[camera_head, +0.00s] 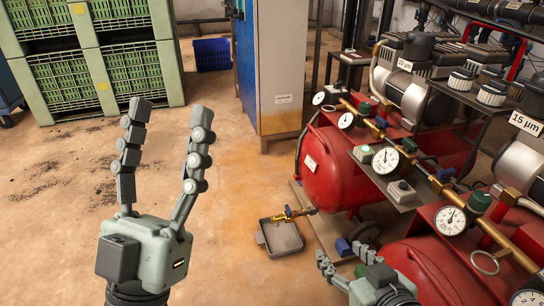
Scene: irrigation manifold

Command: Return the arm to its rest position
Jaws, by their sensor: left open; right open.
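My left gripper (168,125) is raised in the left half of the head view, over the bare floor. Its two jointed fingers point up and stand apart, with nothing between them. My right gripper (345,262) is low at the bottom, right of the middle, in front of the red tank. Its fingers are apart and I see nothing held in them. Most of the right arm is cut off by the lower edge of the picture.
Red compressor tanks (335,172) with a brass manifold and gauges (385,160) fill the right side. A grey tray (281,238) lies on the floor below a brass valve. Green crates (100,60), a cabinet (283,65) and a blue crate (211,54) stand behind. The left floor is clear.

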